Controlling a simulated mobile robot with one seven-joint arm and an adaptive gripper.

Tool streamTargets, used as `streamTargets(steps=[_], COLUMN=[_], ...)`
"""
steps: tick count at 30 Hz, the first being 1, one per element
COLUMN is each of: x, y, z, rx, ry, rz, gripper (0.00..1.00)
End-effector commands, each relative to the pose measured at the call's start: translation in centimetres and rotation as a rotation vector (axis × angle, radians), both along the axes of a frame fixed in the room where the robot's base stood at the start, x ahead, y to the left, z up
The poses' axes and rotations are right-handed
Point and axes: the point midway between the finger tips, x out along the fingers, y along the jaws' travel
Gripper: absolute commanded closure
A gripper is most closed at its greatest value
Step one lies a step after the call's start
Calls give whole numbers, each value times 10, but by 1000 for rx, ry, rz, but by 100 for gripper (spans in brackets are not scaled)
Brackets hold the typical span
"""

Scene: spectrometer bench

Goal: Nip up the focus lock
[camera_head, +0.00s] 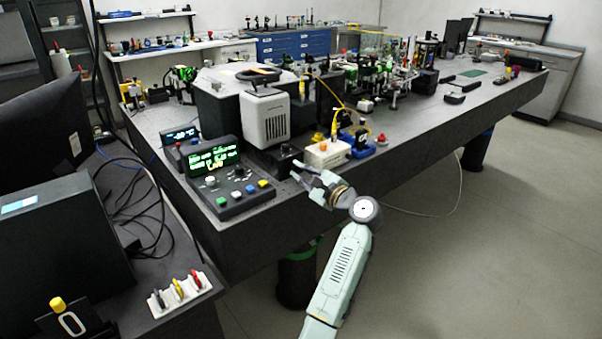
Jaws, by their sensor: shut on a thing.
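My gripper (298,171) is at the front edge of the bench, reaching in from the lower right. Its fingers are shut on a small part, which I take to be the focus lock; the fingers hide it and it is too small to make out. Just behind and left of the fingertips is a low black block (272,160), at the foot of a white vented housing (265,118). I cannot tell whether the held part is joined to that block.
A control box with a green display (213,158) and coloured buttons stands left of my gripper. A white box with an orange knob (326,153) and a blue unit (358,142) stand close behind it. Yellow cable (330,92) loops above.

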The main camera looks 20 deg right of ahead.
Motion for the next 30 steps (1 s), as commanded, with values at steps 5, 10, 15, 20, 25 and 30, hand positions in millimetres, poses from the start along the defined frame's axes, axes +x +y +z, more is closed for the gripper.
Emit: streamTargets(steps=[5,10,15,20,25,30], x=[0,0,0,0,-12,-44], y=[-1,0,0,0,-5,-18], z=[-1,-1,0,0,0,0], rx=[0,-1,-1,-1,-2,-2], ry=[1,0,0,0,0,-1], rz=[-1,-1,0,0,-2,-6], gripper=[81,70,66,66,66,66])
